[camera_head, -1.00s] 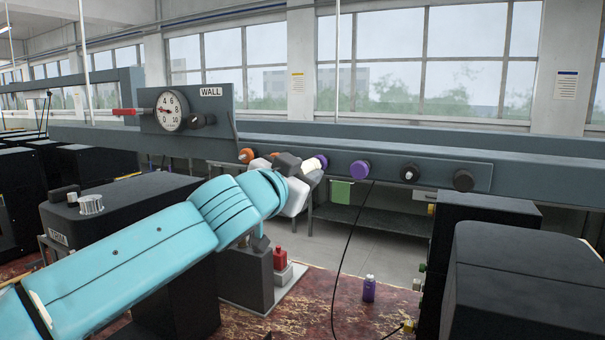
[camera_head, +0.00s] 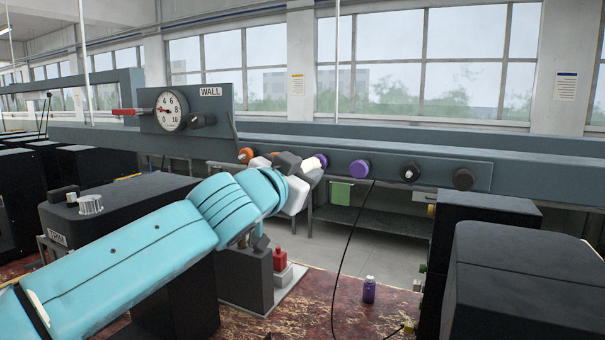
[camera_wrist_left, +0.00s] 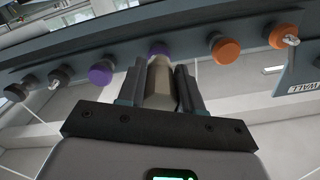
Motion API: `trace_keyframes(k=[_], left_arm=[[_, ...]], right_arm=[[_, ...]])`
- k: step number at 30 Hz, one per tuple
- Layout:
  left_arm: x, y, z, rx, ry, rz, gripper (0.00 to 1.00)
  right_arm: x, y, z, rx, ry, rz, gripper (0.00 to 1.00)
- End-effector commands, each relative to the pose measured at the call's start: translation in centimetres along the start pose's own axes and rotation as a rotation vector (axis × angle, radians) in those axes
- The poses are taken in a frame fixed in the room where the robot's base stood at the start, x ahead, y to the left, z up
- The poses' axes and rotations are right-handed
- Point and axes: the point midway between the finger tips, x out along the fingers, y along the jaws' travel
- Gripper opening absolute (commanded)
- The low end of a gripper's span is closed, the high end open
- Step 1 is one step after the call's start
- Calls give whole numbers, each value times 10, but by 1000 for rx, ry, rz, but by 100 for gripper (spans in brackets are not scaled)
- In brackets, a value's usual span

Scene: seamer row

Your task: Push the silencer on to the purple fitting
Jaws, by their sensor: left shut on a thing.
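The silencer is a pale beige cylinder (camera_wrist_left: 161,82) between the two dark fingers of my left gripper (camera_wrist_left: 161,88) in the left wrist view. The gripper is shut on it. The silencer's far end lines up with a purple fitting (camera_wrist_left: 158,48) on the rail and overlaps its lower part. I cannot tell whether they touch or how far the silencer is on. In the head view the left gripper (camera_head: 298,168) is at the rail. The silencer (camera_head: 313,174) shows pale beside the purple fitting (camera_head: 321,160). My right gripper is not in view.
A second purple fitting (camera_head: 360,169) sits to the right on the grey rail (camera_head: 435,172), then black fittings (camera_head: 410,172). An orange fitting (camera_head: 246,155) is to the left, below a dial gauge (camera_head: 172,110). Dark machines (camera_head: 520,285) stand at the right. A black cable hangs below the rail.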

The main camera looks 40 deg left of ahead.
Motion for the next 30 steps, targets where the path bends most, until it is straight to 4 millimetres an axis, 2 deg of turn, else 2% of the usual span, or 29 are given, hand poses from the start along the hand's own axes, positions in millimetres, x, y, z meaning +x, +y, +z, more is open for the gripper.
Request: trace_keyframes(k=[23,24,26,27,30], left_arm=[[8,0,0,-1,0,0,8],[8,0,0,-1,0,0,41],[8,0,0,-1,0,0,61],[8,0,0,-1,0,0,65],[7,0,0,-1,0,1,65]], right_arm=[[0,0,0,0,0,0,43],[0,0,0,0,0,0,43],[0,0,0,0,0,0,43],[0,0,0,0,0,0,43],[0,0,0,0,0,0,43]])
